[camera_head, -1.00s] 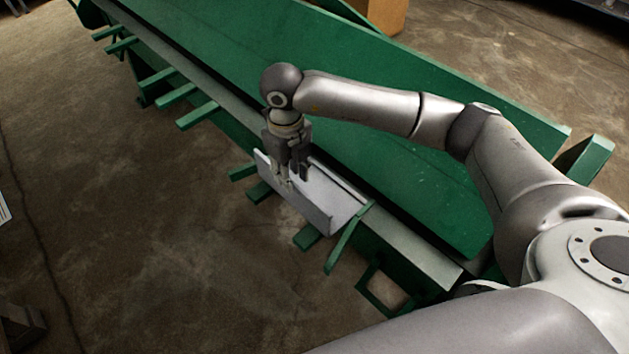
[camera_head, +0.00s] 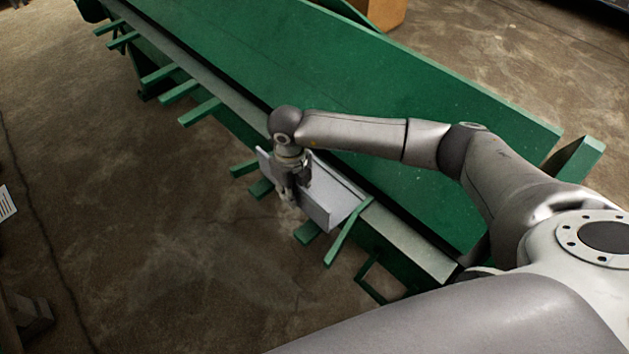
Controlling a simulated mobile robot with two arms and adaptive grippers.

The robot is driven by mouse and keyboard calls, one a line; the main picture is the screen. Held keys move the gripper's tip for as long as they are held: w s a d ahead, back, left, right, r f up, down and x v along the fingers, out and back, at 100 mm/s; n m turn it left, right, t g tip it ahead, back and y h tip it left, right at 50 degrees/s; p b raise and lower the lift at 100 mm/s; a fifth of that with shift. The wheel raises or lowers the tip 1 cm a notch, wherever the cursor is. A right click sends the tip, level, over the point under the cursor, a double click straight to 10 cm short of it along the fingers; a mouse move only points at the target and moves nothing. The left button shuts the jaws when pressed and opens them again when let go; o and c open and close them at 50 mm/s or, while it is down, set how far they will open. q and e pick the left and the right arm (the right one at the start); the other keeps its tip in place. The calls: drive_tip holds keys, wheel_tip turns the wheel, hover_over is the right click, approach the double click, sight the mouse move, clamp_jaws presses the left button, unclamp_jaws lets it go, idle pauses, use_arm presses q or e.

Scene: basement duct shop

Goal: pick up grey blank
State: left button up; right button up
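The grey blank (camera_head: 327,203) is a light grey bent sheet with an upright front face. It rests at the front edge of the green machine, near the green support arms. My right gripper (camera_head: 294,193) points down at the left part of the blank. One finger shows in front of the sheet's face and the other appears behind its top edge. The fingertips are small and partly hidden, so I cannot tell whether they grip the sheet. My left gripper is out of view.
The long green machine (camera_head: 420,150) runs diagonally across the view, with several green support arms (camera_head: 200,112) sticking out from its front. A cardboard box (camera_head: 383,12) stands behind it. The concrete floor (camera_head: 130,220) at the left is mostly clear.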

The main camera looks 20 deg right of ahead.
clamp_jaws()
drive_tip(key=shift+r, duration=0.2)
